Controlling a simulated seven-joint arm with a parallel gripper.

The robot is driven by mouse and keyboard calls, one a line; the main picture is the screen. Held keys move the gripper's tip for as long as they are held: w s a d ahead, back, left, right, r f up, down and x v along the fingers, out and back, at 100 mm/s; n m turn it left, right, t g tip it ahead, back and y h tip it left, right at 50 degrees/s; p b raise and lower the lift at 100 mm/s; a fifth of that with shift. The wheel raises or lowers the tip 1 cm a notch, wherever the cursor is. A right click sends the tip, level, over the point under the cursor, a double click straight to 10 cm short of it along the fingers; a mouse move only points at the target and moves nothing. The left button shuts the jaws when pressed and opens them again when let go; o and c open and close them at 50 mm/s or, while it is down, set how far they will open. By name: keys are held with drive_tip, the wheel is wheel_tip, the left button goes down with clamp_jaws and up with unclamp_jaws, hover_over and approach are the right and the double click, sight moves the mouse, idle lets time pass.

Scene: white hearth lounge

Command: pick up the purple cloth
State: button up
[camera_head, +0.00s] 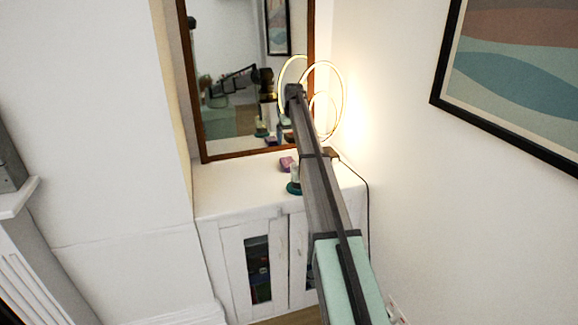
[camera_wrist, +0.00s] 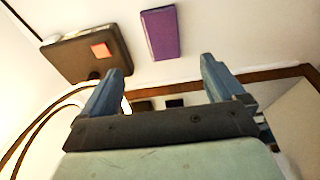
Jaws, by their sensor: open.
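The purple cloth (camera_head: 287,163) looks like a small folded block lying on the white cabinet top, near the mirror, just left of my arm in the head view. In the wrist view the purple cloth (camera_wrist: 160,32) lies at the top centre, beyond the fingertips. My gripper (camera_wrist: 164,64) is open, its two blue-grey fingers apart with nothing held between them. The cloth lies roughly in line with the gap between them, and the fingers do not appear to touch it. In the head view I cannot make out the fingers.
A lit ring lamp (camera_head: 342,92) stands right of my arm on a brown base (camera_wrist: 88,52). A teal item (camera_head: 293,188) stands on the cabinet top (camera_head: 232,186), partly behind my arm. A wood-framed mirror (camera_head: 200,120) stands behind. The cabinet top's left part is clear.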

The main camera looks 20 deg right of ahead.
sight(289, 161)
drive_tip(key=f, duration=0.4)
drive_tip(key=w+f, duration=0.1)
drive_tip(key=f, duration=0.3)
drive_tip(key=w+f, duration=0.1)
drive_tip(key=f, duration=0.2)
drive_tip(key=shift+a+f, duration=0.2)
drive_tip(key=shift+f, duration=0.2)
drive_tip(key=c, duration=1.2)
drive_tip(key=shift+c, duration=0.2)
drive_tip(key=shift+r, duration=0.1)
